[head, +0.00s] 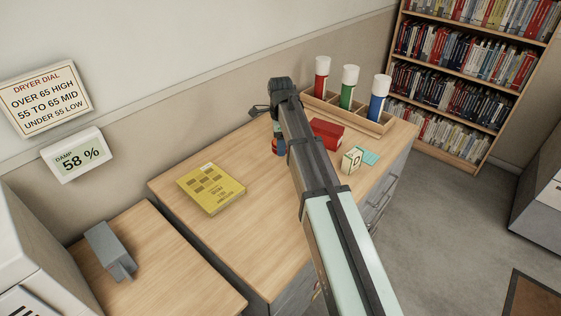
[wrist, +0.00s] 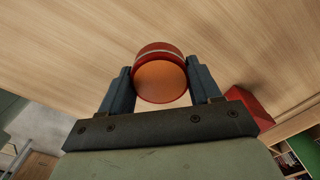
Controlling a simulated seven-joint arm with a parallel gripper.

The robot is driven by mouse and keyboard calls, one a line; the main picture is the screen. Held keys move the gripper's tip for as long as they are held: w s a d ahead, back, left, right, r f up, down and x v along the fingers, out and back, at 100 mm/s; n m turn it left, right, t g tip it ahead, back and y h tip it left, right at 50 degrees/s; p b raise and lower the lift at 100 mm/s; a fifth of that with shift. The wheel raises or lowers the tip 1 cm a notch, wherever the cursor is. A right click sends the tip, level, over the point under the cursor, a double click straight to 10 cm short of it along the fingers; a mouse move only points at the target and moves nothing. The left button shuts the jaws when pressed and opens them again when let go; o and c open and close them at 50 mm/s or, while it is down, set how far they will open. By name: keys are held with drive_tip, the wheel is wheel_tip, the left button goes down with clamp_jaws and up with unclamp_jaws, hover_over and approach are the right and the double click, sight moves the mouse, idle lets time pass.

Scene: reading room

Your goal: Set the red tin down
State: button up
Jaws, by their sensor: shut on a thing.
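The red tin (wrist: 160,55) is gripped between the two dark blue fingers of my gripper (wrist: 162,88) in the wrist view. Its round orange-brown end faces the camera, and a pale line runs around its red side. In the head view a small part of the tin (head: 274,148) shows low beside my arm, over the wooden desk (head: 225,235). My arm hides most of it and of the gripper there. I cannot tell whether the tin touches the desk.
A red box (head: 327,131), a white block with a letter (head: 352,160) and a teal card (head: 371,158) lie right of my arm. Behind is a wooden rack (head: 378,127) with red, green and blue white-capped bottles. A yellow book (head: 210,188) lies left; the desk's front is clear.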

sight(281, 166)
drive_tip(key=shift+f, duration=3.8)
drive_tip(key=shift+f, duration=0.15)
drive_tip(key=o, duration=1.1)
wheel_tip(281, 166, up, 12)
drive_tip(key=shift+r, duration=0.2)
